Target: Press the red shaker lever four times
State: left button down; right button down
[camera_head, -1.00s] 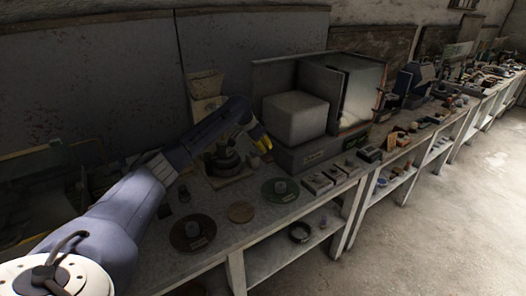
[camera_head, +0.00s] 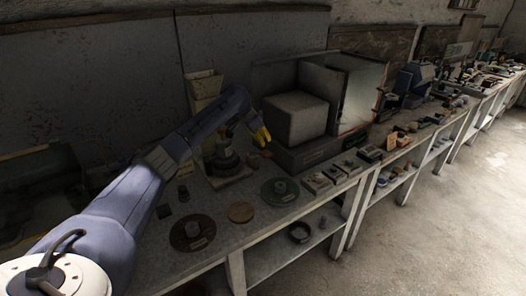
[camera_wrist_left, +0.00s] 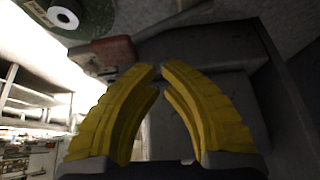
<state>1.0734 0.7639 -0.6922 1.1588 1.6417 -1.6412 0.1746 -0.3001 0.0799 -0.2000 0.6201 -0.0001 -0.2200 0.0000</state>
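A dull red block-like part (camera_wrist_left: 112,50), which looks like the red lever, shows in the left wrist view at upper left, just beyond the fingertips. It sits at the edge of a grey boxy body (camera_wrist_left: 205,85). Contact with the red part is not visible. My right gripper is out of view.
A dark round-based device (camera_head: 224,160) is left of the gripper. A green dish (camera_head: 267,190), a brown disc (camera_head: 241,212) and a dark red plate (camera_head: 178,236) lie near the bench's front edge. Small boxes line the right.

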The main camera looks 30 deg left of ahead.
pick_arm(q)
jog(key=shift+w+a+r, duration=0.15)
jog(key=shift+a+r, duration=0.15)
jog(key=shift+r, duration=0.45)
jog(key=shift+w+a+r, duration=0.15)
jog(key=shift+a+r, duration=0.2)
jog(key=shift+r, duration=0.45)
jog(key=shift+w+a+r, duration=0.15)
jog(key=shift+a+r, duration=0.15)
jog(key=shift+r, duration=0.45)
